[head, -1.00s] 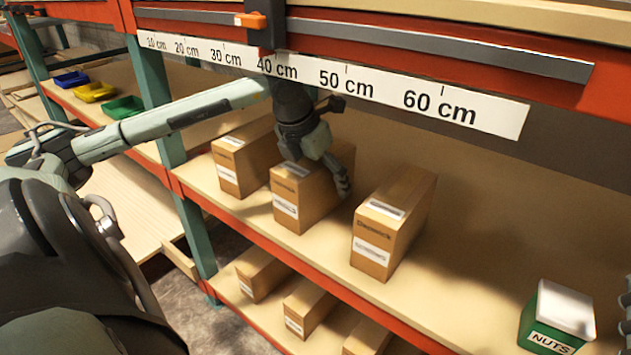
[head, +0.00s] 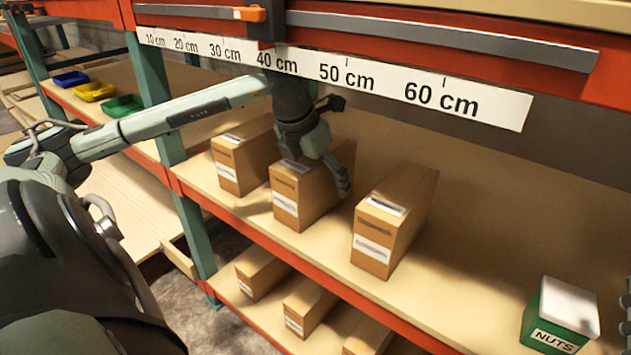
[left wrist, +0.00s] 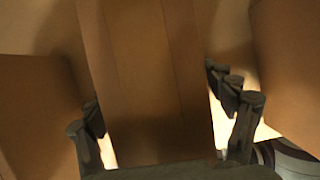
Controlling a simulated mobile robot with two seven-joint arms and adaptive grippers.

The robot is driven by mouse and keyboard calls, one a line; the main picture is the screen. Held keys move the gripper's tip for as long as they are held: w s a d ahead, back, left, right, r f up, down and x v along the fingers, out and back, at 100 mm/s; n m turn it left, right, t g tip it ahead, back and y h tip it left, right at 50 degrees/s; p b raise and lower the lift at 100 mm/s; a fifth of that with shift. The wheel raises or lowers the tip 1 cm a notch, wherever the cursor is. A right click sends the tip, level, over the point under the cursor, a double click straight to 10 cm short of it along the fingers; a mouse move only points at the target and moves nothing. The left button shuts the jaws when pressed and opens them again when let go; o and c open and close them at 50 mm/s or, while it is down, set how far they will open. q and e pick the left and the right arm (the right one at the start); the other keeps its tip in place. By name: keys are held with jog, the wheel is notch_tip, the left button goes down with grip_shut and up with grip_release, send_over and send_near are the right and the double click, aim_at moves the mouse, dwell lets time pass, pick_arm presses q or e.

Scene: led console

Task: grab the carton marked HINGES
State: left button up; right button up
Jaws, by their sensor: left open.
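Three brown cartons stand in a row on the shelf in the head view: a left one (head: 240,160), a middle one (head: 290,205) and a right one (head: 385,228). Each has white labels, but their print is too blurred to read, so I cannot tell which is marked HINGES. My left gripper (head: 318,172) is open and points down over the middle carton. In the left wrist view the gripper's fingers stand on either side of a carton (left wrist: 145,75), with gaps visible beside it. A small dark part at the head view's right edge may be my right gripper.
A green NUTS box (head: 558,318) stands at the right on the same shelf. Smaller cartons (head: 310,305) sit on the shelf below. A centimetre scale (head: 330,77) runs along the beam above. Blue, yellow and green bins (head: 93,92) are at the far left.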

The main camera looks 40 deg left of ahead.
pick_arm(q)
grip_shut()
jog(key=shift+w+r, duration=0.1)
jog(key=shift+r, duration=0.05)
dwell(0.5)
